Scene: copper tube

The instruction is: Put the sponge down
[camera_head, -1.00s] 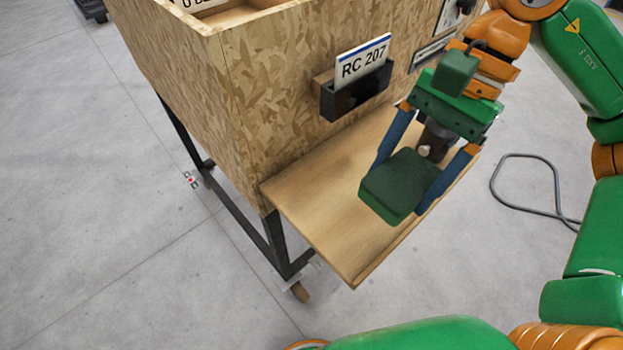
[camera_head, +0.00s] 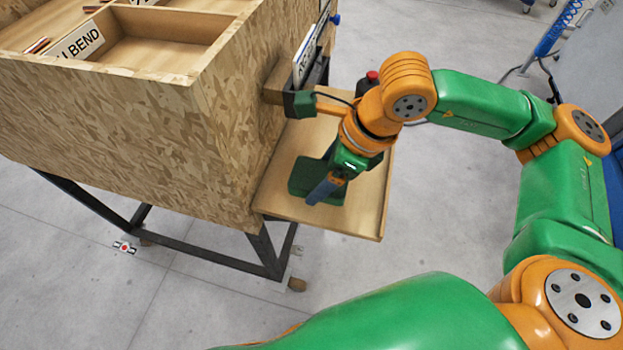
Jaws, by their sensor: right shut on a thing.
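The dark green sponge (camera_head: 303,178) is low over the wooden shelf (camera_head: 354,218) that sticks out from the side of the chipboard box. My right gripper (camera_head: 324,190) points down over the shelf and is shut on the sponge. One blue finger shows in front of the sponge; the other finger is hidden. I cannot tell whether the sponge touches the shelf. My left gripper is not in view.
The chipboard box (camera_head: 130,130) with open compartments stands left of the shelf on a black metal frame (camera_head: 262,250). A black label holder (camera_head: 305,85) juts from its wall near my right wrist. Bare shelf lies in front of and right of the sponge.

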